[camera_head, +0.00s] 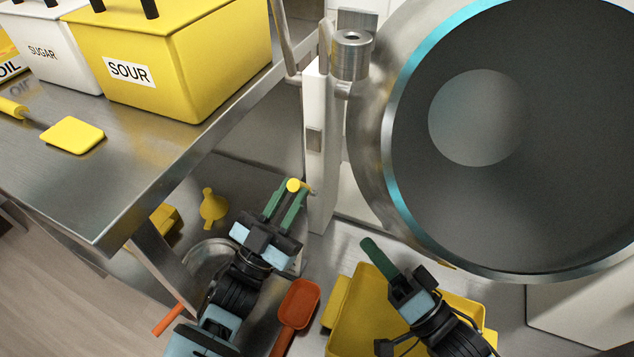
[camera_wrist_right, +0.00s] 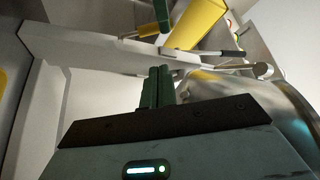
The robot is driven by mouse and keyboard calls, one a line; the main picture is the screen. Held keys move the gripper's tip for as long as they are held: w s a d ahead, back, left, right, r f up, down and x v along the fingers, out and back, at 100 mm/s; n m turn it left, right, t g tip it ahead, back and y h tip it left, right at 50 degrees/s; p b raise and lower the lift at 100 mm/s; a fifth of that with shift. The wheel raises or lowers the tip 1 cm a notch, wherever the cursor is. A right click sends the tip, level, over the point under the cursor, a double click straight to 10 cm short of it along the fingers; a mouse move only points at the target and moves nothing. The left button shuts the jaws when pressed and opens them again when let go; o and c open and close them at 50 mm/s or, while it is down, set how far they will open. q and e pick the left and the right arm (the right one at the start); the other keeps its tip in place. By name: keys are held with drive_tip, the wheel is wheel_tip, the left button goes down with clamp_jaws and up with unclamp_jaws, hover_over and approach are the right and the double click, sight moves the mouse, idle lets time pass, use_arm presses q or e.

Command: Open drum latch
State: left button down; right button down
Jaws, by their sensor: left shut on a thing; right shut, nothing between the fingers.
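The large steel drum (camera_head: 372,150) stands at the right in the head view, its round dark mouth facing me and its rim lit teal. A white post (camera_head: 319,150) stands beside it. A yellow handle (camera_head: 293,185) with a thin metal end toward the post sits between the green fingers of my left gripper (camera_head: 288,200), which is shut on it. My right gripper (camera_head: 375,252) is shut and empty, below the drum's lower left rim. Its closed fingers show in the wrist view (camera_wrist_right: 157,86). The latch mechanism is unclear.
A steel table (camera_head: 190,135) at the left holds a yellow SOUR bin (camera_head: 190,85) and a white SUGAR bin (camera_head: 60,55). Below are a yellow tub (camera_head: 345,330), an orange scoop (camera_head: 297,304) and a round metal vessel (camera_head: 207,252), close to my arms.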

drive_tip(key=x, duration=1.5)
drive_tip(key=shift+s, duration=0.15)
